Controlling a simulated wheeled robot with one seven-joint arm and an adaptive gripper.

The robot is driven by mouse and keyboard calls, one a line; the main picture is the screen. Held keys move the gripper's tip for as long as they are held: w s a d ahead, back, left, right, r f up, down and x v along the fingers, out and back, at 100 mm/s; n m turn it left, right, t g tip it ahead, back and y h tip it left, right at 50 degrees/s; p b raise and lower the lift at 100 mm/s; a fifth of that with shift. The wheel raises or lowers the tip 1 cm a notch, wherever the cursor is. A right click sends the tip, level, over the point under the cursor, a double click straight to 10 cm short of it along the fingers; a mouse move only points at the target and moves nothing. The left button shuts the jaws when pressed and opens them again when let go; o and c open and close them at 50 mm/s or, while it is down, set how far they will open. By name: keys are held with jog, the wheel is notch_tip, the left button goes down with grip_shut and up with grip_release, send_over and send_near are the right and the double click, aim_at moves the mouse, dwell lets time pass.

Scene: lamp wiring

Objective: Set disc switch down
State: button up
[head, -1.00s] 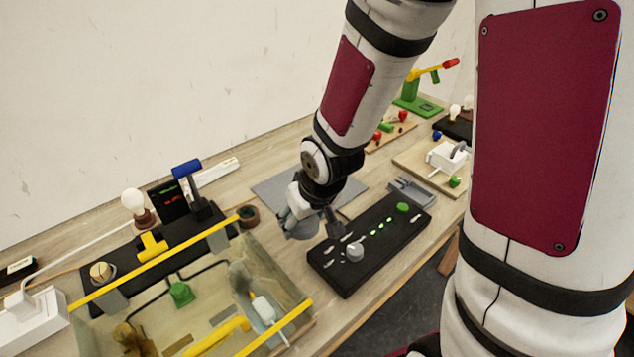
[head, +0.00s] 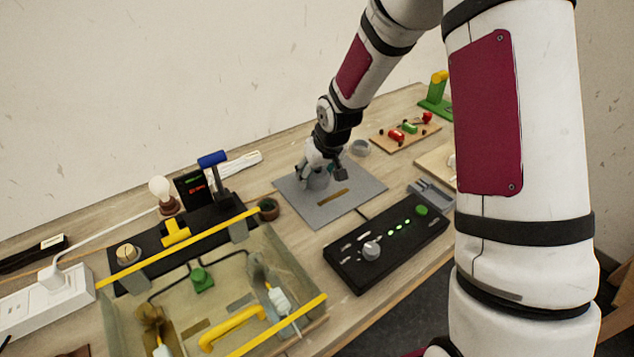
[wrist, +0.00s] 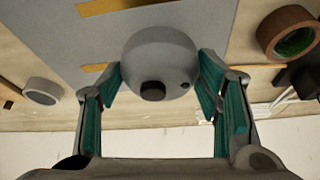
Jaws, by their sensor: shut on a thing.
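The disc switch (wrist: 160,62) is a rounded grey piece with a dark round knob and a small dark hole on the side facing the wrist camera. My gripper (wrist: 164,85) is shut on it, with a teal-padded finger on either side. In the head view, my gripper (head: 322,180) and the grey disc switch (head: 317,181) are over the left-back part of a flat grey mat (head: 345,210). I cannot tell whether the disc touches the mat. The fingers partly hide it in the head view.
A tan strip (head: 334,197) lies on the mat. A black control box (head: 388,243) with a knob and green lights is in front. The mat's right side is clear.

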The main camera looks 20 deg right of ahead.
aim_at(317, 183)
jog(key=shift+f, duration=1.65)
jog(key=shift+f, duration=0.1)
jog(key=o, duration=1.2)
jog(key=s+d+r+h+p, duration=0.1)
jog(key=s+r, duration=0.7)
jog(key=r, duration=0.4)
jog(key=s+r+h, duration=0.1)
jog(key=s+r, duration=0.7)
jog(key=r, duration=0.4)
jog(key=shift+m+t+y, duration=0.3)
jog(key=shift+m+y, duration=0.3)
jog(key=shift+m, duration=0.3)
jog(key=s+r, duration=0.2)
jog(key=s, duration=0.3)
jog(key=s+r, duration=0.1)
jog(key=s, duration=0.5)
jog(key=s+a+r, duration=0.1)
jog(key=s+r, duration=0.1)
jog(key=s, duration=0.4)
jog(key=shift+s+r, duration=0.25)
jog(key=shift+r, duration=0.1)
